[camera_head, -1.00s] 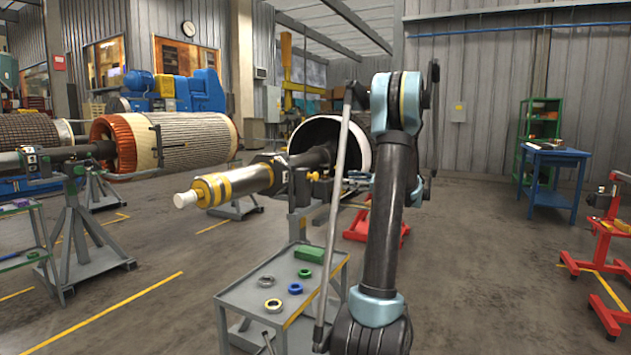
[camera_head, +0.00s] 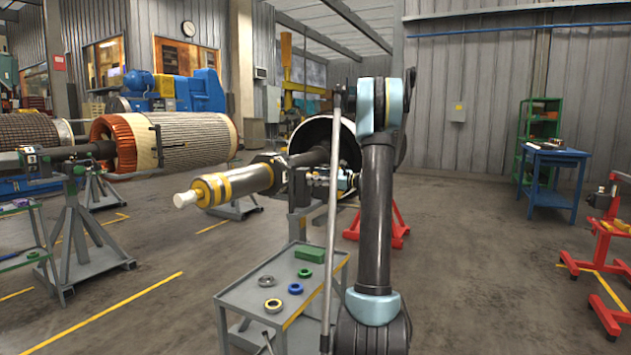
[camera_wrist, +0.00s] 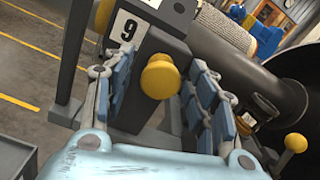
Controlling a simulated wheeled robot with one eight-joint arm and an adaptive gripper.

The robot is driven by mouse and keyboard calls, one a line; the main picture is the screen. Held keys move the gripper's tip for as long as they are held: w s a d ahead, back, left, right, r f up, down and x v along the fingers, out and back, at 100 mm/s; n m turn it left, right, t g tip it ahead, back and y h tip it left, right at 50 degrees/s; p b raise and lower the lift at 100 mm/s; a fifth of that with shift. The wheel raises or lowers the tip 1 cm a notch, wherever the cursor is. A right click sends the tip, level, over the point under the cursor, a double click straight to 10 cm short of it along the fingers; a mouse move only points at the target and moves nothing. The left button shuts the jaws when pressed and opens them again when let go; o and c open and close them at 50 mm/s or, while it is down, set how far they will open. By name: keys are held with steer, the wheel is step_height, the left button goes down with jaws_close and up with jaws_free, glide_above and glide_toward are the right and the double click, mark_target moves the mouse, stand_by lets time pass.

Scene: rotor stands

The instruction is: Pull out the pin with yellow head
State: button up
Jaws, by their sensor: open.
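The yellow head (camera_wrist: 160,77) of a pin shows in the wrist view, standing out from a dark grey block (camera_wrist: 135,105) with a "9" label. My gripper (camera_wrist: 163,90) is open, with its blue-padded fingers on either side of the yellow head. The pin's shaft is hidden behind the head. In the head view my gripper (camera_head: 343,180) is at the rotor stand (camera_head: 299,190), partly hidden by my arm; the pin cannot be made out there.
A yellow ball knob (camera_wrist: 296,142) is at the wrist view's right, and another yellow part (camera_wrist: 103,14) at upper left. A rotor shaft (camera_head: 235,182) rests in the stand. A grey cart (camera_head: 250,285) with several rings and a green block stands in front.

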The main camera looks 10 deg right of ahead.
steer(key=shift+w+a, duration=0.25)
steer(key=shift+a, duration=0.1)
jaws_close()
steer(key=shift+v, duration=1.85)
jaws_free()
steer(key=v, duration=1.2)
